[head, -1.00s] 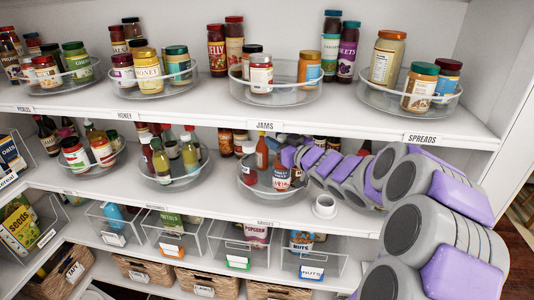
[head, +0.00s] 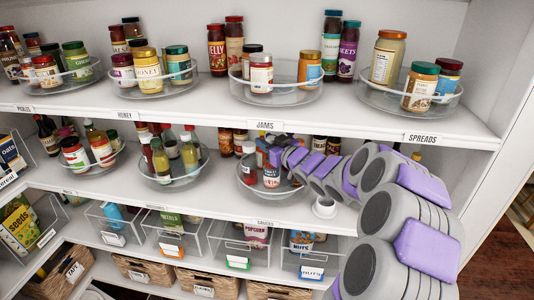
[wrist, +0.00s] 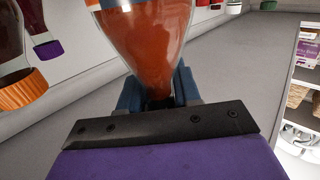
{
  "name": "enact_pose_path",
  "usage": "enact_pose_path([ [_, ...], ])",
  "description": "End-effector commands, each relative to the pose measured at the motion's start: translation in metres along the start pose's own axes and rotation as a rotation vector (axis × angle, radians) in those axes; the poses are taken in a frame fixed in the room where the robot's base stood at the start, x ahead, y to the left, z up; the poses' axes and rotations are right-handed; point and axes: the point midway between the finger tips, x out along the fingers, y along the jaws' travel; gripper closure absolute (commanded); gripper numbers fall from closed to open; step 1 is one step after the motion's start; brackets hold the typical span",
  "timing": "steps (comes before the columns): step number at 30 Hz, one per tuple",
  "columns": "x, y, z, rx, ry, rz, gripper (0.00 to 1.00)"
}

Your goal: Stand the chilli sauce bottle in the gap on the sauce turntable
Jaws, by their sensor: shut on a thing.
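The chilli sauce bottle (wrist: 145,45) is filled with orange-red sauce. In the wrist view its body narrows towards my gripper (wrist: 150,92), whose dark fingers are shut around its narrow end. That view looks upside down, so the bottle seems roughly upright. In the head view my gripper (head: 276,156) is over the sauce turntable (head: 268,196), a clear round tray on the middle shelf. A jar with a white and blue label (head: 271,177) and a red bottle (head: 249,168) stand on the tray. My gripper and arm partly hide the tray's right and back, and I cannot tell the gap.
The upper shelf (head: 330,121) is close above my arm. Another turntable (head: 172,184) with bottles stands to the left. Clear bins (head: 318,262) are below.

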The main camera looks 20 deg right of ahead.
Motion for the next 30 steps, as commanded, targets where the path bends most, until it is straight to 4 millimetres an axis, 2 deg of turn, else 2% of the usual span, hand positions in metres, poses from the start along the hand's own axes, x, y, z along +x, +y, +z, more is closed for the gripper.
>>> enact_pose_path([
  [3, 0.001, -0.001, 0.020, 0.006, -0.001, 0.001, 1.00],
  [7, 0.002, -0.002, 0.035, 0.003, -0.001, 0.000, 1.00],
  [19, 0.002, -0.003, 0.041, 0.001, 0.001, 0.000, 1.00],
  [20, 0.002, -0.003, 0.041, 0.001, 0.001, 0.000, 0.67],
  [27, 0.002, -0.003, 0.041, 0.001, 0.001, 0.000, 0.44],
  [30, 0.002, -0.002, 0.041, 0.001, 0.000, 0.000, 0.42],
])
